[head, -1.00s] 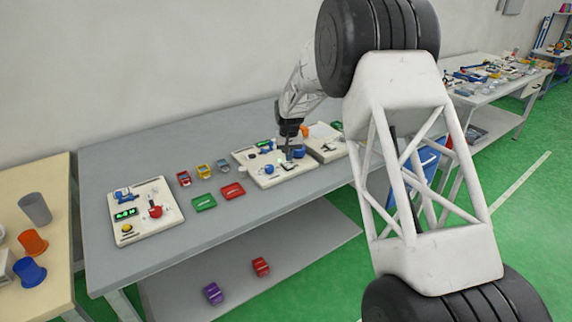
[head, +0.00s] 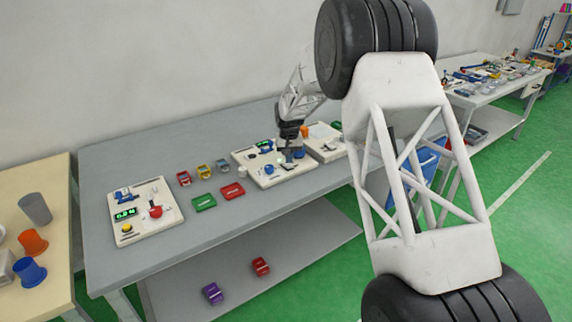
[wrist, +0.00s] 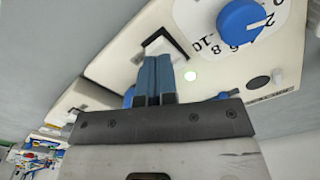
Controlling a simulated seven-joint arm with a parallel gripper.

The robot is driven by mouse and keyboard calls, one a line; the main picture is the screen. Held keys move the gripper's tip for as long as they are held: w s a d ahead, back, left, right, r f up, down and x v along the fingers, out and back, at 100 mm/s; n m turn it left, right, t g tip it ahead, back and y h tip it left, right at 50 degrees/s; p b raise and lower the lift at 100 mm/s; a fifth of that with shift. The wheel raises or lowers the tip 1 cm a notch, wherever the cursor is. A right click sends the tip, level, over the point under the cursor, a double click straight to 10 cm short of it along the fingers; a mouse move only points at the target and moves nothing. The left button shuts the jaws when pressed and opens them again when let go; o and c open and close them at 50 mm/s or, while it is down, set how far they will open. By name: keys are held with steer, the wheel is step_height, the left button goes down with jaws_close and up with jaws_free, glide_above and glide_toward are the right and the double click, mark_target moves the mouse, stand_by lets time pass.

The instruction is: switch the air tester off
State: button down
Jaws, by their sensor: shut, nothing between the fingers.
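A cream panel (head: 247,159) lies on the grey bench under my gripper (head: 287,157). Which panel is the air tester I cannot tell; no name is readable. In the wrist view the panel (wrist: 115,62) carries a blue numbered dial (wrist: 241,24), a small pale round lamp (wrist: 190,75) and a dark-framed switch (wrist: 158,42). My gripper (wrist: 152,66) is shut and empty, its blue fingertips right at the switch. The fingers partly hide the switch, so its position and any contact are unclear.
A third panel (head: 327,153) adjoins on the right.

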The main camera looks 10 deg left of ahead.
steer(key=shift+f, duration=0.85)
stand_by(0.8)
steer(key=shift+r, duration=3.5)
